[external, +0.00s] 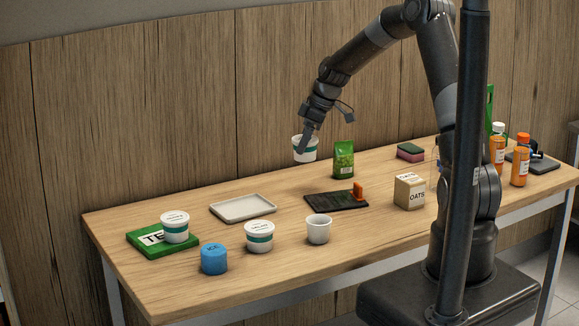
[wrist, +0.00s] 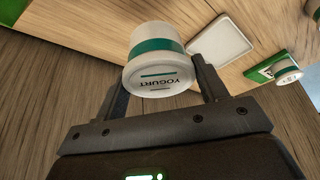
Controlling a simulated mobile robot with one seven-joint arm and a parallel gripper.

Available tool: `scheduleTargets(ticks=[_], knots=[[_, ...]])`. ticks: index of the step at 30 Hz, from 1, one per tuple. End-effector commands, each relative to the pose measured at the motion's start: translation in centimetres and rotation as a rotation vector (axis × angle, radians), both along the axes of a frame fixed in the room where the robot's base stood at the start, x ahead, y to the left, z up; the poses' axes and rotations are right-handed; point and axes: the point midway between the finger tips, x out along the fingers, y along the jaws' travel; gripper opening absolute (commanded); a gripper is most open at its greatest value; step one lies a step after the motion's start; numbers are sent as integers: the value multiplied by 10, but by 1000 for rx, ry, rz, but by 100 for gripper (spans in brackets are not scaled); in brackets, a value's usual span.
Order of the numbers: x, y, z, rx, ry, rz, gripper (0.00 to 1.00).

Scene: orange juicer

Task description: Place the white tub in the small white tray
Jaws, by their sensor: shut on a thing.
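A white yogurt tub (external: 305,149) with a green band is held in the air above the back of the table. My gripper (external: 306,140) is shut on this tub. In the wrist view the tub (wrist: 158,62) sits between the two fingers of my gripper (wrist: 162,92), its lid marked YOGURT facing the camera. The small white tray (external: 243,207) lies flat and empty on the table, to the left of and below the held tub in the external view. The tray also shows in the wrist view (wrist: 221,48), beyond the tub and apart from it.
Similar tubs stand on a green box (external: 142,251) and beside it (external: 259,236). A blue can (external: 214,259), white cup (external: 319,229), dark board (external: 325,202), green bag (external: 343,159) and oats box (external: 409,191) stand around. A wooden wall (external: 150,100) is close behind.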

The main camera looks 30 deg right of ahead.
Motion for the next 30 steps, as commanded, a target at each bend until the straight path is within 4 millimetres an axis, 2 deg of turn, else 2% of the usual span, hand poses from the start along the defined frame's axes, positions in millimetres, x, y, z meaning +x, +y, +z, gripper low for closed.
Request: scheduleTargets(ticks=[6, 13, 17, 20, 30], knots=[[-21, 48, 5, 2, -2, 431, 39], [-40, 79, 11, 1, -2, 759, 39], [-44, 88, 11, -1, -3, 836, 39], [-42, 102, 4, 0, -2, 855, 39], [-22, 175, -41, 1, -1, 852, 39]])
